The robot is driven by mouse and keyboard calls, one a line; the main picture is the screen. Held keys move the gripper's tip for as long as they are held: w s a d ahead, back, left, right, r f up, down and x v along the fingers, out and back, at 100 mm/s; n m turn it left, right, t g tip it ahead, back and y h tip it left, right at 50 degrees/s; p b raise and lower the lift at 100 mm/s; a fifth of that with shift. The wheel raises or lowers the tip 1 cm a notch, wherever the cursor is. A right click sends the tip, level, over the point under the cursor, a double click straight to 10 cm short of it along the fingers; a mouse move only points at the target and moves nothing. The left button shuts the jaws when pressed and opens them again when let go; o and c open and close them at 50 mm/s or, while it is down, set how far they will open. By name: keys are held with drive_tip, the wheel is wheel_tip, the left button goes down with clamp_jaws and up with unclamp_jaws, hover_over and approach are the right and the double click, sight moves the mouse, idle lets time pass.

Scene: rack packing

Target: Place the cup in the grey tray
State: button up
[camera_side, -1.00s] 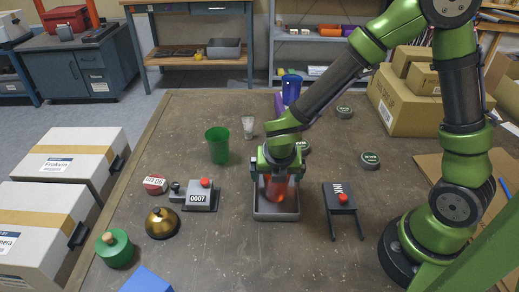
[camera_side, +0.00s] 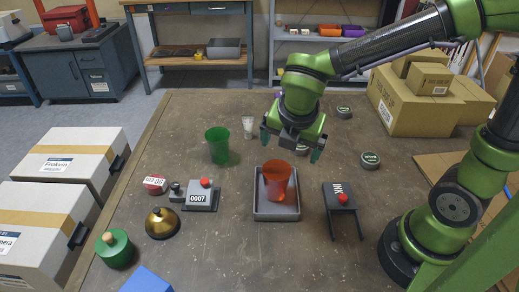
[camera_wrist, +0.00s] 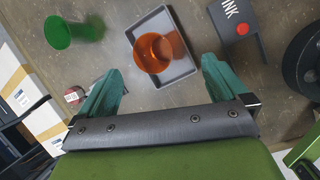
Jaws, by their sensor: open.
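An orange, see-through cup (camera_side: 277,180) stands upright inside the grey tray (camera_side: 262,215) on the table. In the wrist view the orange cup (camera_wrist: 152,50) shows within the walls of the grey tray (camera_wrist: 176,76). My gripper (camera_side: 292,150) is above and behind the tray in the side view, its fingers spread and empty, apart from the cup. In the wrist view my gripper's two green fingers (camera_wrist: 162,82) are wide apart with nothing between them.
A green cup (camera_side: 217,146) and a small clear cup (camera_side: 248,127) stand left of my gripper. A black INK stand (camera_side: 341,200) is right of the tray. A stamp device marked 0007 (camera_side: 199,196) and a brass bell (camera_side: 161,224) are to its left. Cardboard boxes (camera_side: 412,100) are at the back right.

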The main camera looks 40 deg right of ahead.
drive_tip(key=s+d+r+m+t+y, duration=0.2)
drive_tip(key=s+d+r+m, duration=0.1)
drive_tip(key=m, duration=1)
drive_tip(key=s+d+r+m+t+y, duration=0.2)
drive_tip(key=s+d+r+m+y, duration=0.1)
drive_tip(key=m, duration=1.1)
drive_tip(key=shift+v, duration=0.85)
drive_tip(key=shift+w, duration=0.1)
drive_tip(key=d+f+m+g+h, duration=0.1)
drive_tip(key=d+f+m+g, duration=0.2)
drive_tip(key=d, duration=0.9)
drive_tip(key=d+f+m+g+h, duration=0.15)
drive_tip(key=d+g, duration=0.25)
drive_tip(key=d, duration=0.7)
wheel_tip(320, 180, down, 10)
drive_tip(key=shift+s, duration=0.2)
drive_tip(key=shift+y, duration=0.25)
